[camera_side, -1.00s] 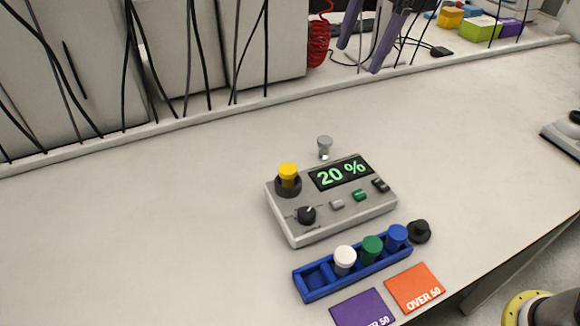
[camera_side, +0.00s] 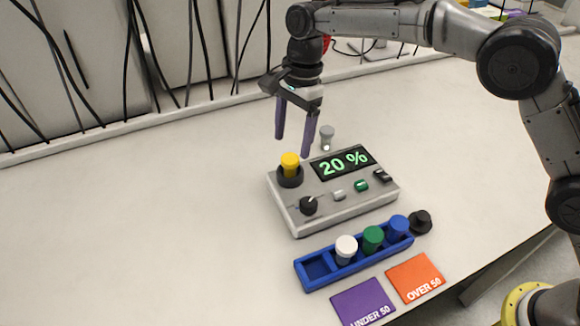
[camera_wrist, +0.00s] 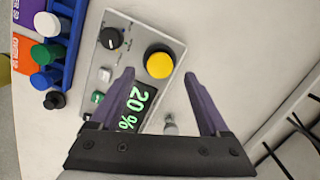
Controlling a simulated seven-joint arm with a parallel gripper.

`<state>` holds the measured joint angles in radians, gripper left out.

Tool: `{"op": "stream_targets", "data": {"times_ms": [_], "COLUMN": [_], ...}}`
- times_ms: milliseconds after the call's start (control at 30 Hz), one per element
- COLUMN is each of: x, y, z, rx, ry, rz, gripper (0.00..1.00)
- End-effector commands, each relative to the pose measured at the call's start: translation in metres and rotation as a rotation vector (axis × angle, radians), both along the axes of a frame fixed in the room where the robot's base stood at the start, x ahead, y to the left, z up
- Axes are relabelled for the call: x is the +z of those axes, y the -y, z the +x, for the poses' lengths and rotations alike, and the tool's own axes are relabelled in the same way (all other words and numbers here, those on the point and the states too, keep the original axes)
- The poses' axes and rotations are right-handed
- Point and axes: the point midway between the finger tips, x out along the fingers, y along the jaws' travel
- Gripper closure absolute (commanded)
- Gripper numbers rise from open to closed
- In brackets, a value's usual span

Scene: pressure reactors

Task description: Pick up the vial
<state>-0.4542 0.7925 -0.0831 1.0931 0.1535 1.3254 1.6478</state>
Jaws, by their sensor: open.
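A vial with a yellow cap (camera_side: 290,163) stands in the dark round socket of the grey device (camera_side: 320,210). In the wrist view the yellow cap (camera_wrist: 159,64) lies between my fingertips as seen from above. A blue rack (camera_side: 314,270) in front holds vials with a white cap (camera_side: 346,246), a green cap (camera_side: 373,236) and a blue cap (camera_side: 398,227). A small grey-capped vial (camera_side: 326,134) stands behind the device. My gripper (camera_side: 293,147) is open and empty, its purple fingers above and around the yellow cap's position, apparently not touching it.
The device has a lit display (camera_side: 343,162) reading 20 %, a black knob (camera_side: 309,205) and buttons. A black stopper (camera_side: 420,221) sits at the rack's right end. Purple (camera_side: 363,303) and orange (camera_side: 415,278) cards lie in front. The table's left side is clear.

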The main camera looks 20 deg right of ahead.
Motion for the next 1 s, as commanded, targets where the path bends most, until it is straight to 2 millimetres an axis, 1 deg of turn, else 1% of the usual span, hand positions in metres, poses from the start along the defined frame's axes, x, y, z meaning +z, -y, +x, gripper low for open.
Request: {"op": "stream_targets", "data": {"times_ms": [167,267,400,500,600,800,867,1000], "x": [-0.011,-0.023,-0.044,-0.054,-0.058,-0.058,-0.058,-0.058], "y": [-0.001,-0.002,-0.005,-0.006,-0.007,-0.007,-0.007,-0.007], "z": [-0.001,-0.002,-0.003,-0.003,-0.003,-0.003,-0.003,-0.003], "rx": [0.0,0.0,-0.001,0.0,0.0,0.0,0.0,0.0], "ry": [-0.001,-0.003,-0.003,-0.001,0.0,0.001,0.001,0.001], "rz": [0.0,-0.001,-0.001,0.0,0.0,0.0,0.0,0.0], "gripper": [0.2,0.2,0.2,0.2,0.2,0.2,0.3,0.55]}}
